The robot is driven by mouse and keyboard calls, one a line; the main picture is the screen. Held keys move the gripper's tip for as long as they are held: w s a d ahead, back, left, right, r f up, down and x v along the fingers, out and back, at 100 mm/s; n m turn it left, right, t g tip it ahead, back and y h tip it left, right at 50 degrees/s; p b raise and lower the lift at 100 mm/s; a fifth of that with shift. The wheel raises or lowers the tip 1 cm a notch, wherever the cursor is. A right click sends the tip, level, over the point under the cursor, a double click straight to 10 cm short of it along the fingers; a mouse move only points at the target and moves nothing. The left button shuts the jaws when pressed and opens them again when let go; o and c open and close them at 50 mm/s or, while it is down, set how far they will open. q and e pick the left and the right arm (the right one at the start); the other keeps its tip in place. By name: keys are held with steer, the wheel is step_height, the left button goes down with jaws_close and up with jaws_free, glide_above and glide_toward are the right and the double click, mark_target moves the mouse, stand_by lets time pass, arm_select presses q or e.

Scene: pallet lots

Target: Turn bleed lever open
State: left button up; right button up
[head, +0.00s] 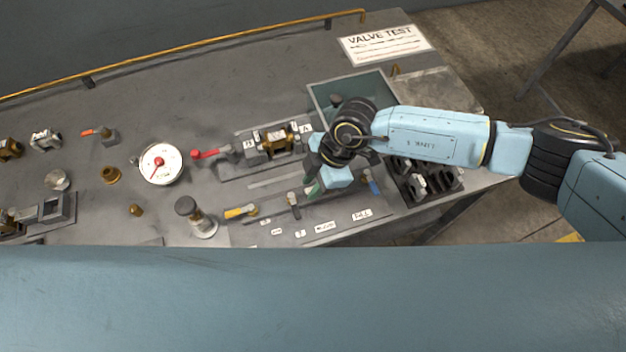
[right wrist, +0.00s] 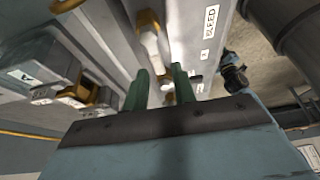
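My right gripper (head: 313,187) hangs low over the panel near the front right of the bench. Its two green fingers (right wrist: 160,88) stand apart in the right wrist view, with no lever clearly held between them. The BLEED label (right wrist: 208,28) shows there at upper right. In the head view the rightmost front label (head: 362,214) is too small to read surely. A blue-handled lever (head: 373,184) stands behind it, just right of the gripper. A pale and orange fitting (right wrist: 151,38) lies beyond the fingertips; I cannot tell whether it is the bleed lever. My left gripper is out of view.
A yellow lever (head: 240,211) and a dark lever (head: 294,204) stand left of the gripper. A green tray (head: 318,92) and a dark rack (head: 442,193) flank my arm.

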jaws_close()
